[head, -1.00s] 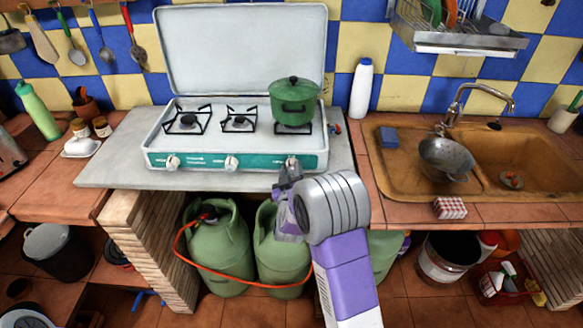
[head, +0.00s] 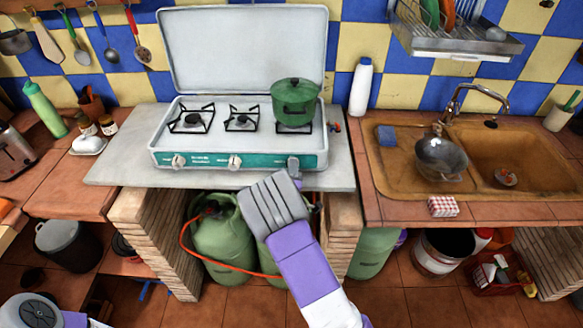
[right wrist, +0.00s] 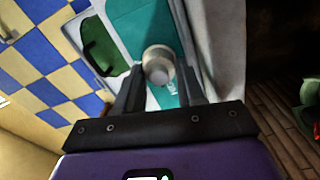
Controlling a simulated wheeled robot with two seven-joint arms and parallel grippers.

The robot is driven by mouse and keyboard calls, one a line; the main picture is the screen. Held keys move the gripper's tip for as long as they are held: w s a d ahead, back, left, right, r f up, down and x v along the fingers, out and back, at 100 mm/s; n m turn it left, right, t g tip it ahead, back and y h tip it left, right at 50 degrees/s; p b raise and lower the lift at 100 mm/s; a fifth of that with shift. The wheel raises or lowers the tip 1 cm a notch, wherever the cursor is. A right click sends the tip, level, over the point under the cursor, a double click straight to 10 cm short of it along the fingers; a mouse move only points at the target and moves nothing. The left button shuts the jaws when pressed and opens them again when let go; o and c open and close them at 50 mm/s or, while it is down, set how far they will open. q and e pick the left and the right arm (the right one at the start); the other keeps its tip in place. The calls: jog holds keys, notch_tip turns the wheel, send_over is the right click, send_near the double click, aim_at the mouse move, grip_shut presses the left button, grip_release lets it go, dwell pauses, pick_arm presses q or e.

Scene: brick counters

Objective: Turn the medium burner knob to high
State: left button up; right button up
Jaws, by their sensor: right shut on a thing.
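The white stove (head: 240,140) with a teal front panel stands on the grey counter. Its left knob (head: 178,161) and middle knob (head: 234,162) show in the head view. My right gripper (head: 293,164) is at the right end of the panel and hides the right knob there. In the right wrist view the round, pale right knob (right wrist: 158,64) sits between the two fingers of my right gripper (right wrist: 160,80), which is shut on it. Its setting cannot be read.
A green lidded pot (head: 296,100) stands on the right burner, above my gripper. The stove lid (head: 243,50) is raised. Green gas bottles (head: 222,240) with an orange hose are below the counter. A sink (head: 400,180) is at the right.

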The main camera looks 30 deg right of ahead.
jog(key=shift+n+p, duration=0.4)
jog(key=shift+n, duration=0.6)
jog(key=shift+f, duration=0.1)
jog(key=o, duration=1)
jog(key=shift+o, duration=0.2)
jog(key=v, duration=0.7)
jog(key=shift+s+p, duration=0.3)
jog(key=shift+s, duration=0.05)
jog(key=shift+a, duration=0.1)
